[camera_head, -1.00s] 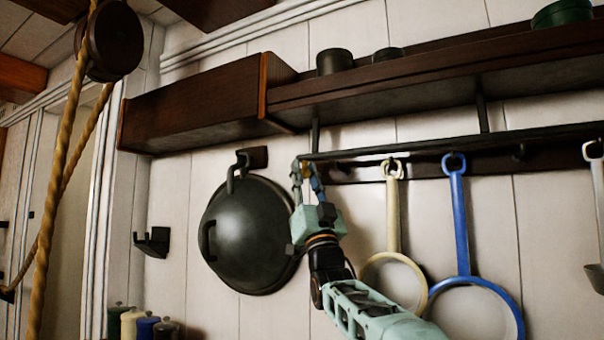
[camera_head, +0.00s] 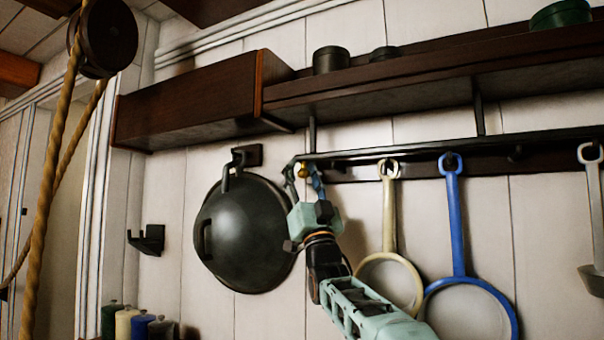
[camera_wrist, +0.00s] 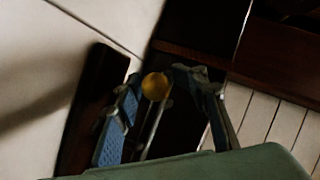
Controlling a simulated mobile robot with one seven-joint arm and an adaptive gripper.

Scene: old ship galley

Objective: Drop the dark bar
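The dark bar (camera_head: 430,147) runs along the wall below the shelf, its left end close to my gripper. My gripper (camera_head: 305,172) is at that left end, its fingers pointing up. A small brass-coloured knob (camera_head: 301,170) shows between the fingers. In the wrist view the knob (camera_wrist: 155,87) lies between the two blue-grey fingers (camera_wrist: 165,110), closer to the left one. The fingers stand apart, with a gap visible beside the knob; I see no clear grip on it. How the knob joins the bar is hidden.
A dark wooden shelf (camera_head: 400,90) with pots runs above. A black round lid or pan (camera_head: 245,235) hangs at left. A cream ring-ended utensil (camera_head: 389,215), a blue one (camera_head: 456,220) and a ladle (camera_head: 596,215) hang below the bar. Jars (camera_head: 140,325) stand at lower left.

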